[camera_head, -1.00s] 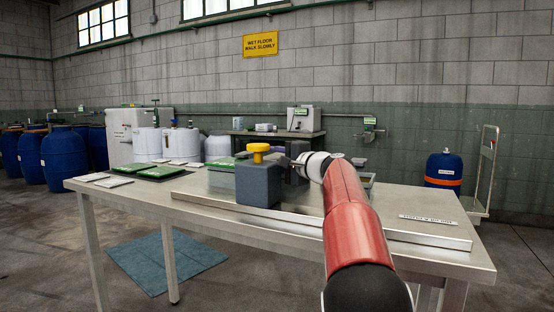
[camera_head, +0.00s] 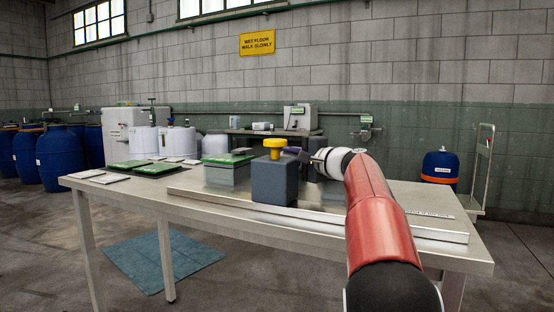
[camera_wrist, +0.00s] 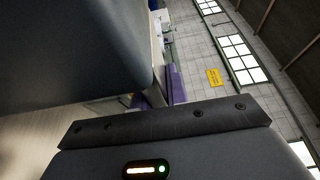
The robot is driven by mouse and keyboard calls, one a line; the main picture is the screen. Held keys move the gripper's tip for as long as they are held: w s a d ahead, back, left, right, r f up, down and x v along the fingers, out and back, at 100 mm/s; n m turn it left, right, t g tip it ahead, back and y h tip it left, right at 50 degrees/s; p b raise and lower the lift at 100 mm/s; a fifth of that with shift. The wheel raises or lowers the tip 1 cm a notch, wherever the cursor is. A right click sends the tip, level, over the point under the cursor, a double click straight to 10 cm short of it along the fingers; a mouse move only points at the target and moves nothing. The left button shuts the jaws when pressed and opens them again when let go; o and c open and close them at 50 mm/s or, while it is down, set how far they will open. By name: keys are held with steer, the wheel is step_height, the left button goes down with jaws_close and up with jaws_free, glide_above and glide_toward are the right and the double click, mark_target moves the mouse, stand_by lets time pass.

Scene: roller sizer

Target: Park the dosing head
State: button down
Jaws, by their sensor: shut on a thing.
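The dosing head, a dark grey block (camera_head: 275,182) with a yellow knob (camera_head: 275,148) on top, stands upright on a metal rail (camera_head: 385,227) along the table. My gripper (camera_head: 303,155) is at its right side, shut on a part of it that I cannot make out. The white wrist partly hides the grip. In the wrist view a large dark grey surface of the dosing head (camera_wrist: 75,50) fills the upper left, close to the gripper's body. The contact between fingers and head is mostly hidden there.
A green-topped metal box (camera_head: 227,172) stands just left of the dosing head. Green and white plates lie at the table's left end. The steel table (camera_head: 130,190) holds the rail. A label strip (camera_head: 432,213) lies at the right. A blue drum (camera_head: 440,167) stands beyond.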

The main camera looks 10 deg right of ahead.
steer(key=s+d+p, duration=0.1)
steer(key=s+d, duration=0.9)
steer(key=d, duration=0.3)
steer(key=s+d+p, duration=0.1)
steer(key=s+d, duration=0.9)
steer(key=d, duration=0.4)
steer(key=shift+d+p, duration=0.25)
steer(key=shift+p, duration=0.15)
steer(key=c, duration=1.4)
jaws_free()
steer(key=shift+s+d, duration=0.1)
steer(key=shift+d, duration=0.05)
steer(key=shift+s, duration=0.1)
steer(key=v, duration=0.7)
steer(key=shift+s+d, duration=0.2)
steer(key=shift+s, duration=0.05)
